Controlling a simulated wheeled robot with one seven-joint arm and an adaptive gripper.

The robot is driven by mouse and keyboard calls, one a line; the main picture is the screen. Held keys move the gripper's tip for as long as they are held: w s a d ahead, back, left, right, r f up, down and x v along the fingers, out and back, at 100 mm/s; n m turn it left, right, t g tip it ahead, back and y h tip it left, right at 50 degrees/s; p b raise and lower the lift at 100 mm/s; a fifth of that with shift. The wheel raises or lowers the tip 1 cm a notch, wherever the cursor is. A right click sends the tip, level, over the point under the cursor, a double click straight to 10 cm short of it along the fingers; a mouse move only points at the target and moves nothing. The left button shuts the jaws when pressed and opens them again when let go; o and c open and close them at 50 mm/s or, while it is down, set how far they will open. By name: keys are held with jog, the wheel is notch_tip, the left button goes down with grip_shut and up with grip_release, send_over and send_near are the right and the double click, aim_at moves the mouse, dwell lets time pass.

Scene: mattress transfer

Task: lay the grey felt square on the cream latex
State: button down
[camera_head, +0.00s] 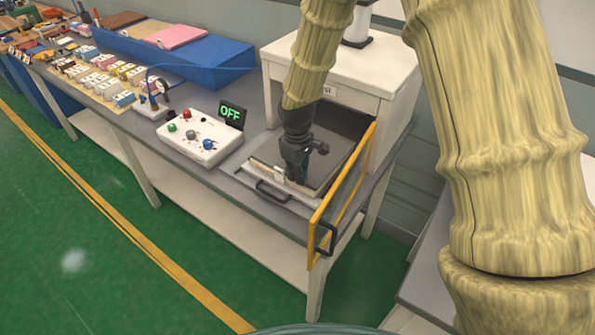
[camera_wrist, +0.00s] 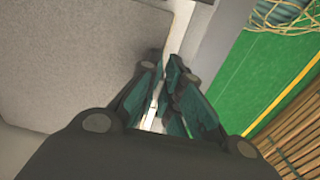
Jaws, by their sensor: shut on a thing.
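My gripper (camera_head: 293,177) points down at the front of the pulled-out tray of a white cabinet. Its fingers are close together, shut at the edge of the grey felt square (camera_head: 318,167). The square lies nearly flat over the tray behind the fingers. In the wrist view the speckled grey felt (camera_wrist: 85,50) fills the upper left, and the fingers (camera_wrist: 165,105) cover the grip itself. A pale strip shows between and beyond the fingers; I cannot tell whether it is the cream latex or the tray rim. The latex is otherwise not clearly visible.
The white cabinet (camera_head: 345,62) stands behind the tray, with a yellow-framed door (camera_head: 340,195) open on the right. The tray has a dark front handle (camera_head: 271,191). A control box (camera_head: 200,136) reading OFF stands left. A blue bin (camera_head: 190,62) holds coloured sheets farther left.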

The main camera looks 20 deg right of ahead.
jog(key=shift+f, duration=0.2)
jog(key=c, duration=1.6)
grip_release()
jog(key=shift+a+r+b, duration=0.1)
jog(key=shift+r+b, duration=1.7)
jog(key=shift+r, duration=4.4)
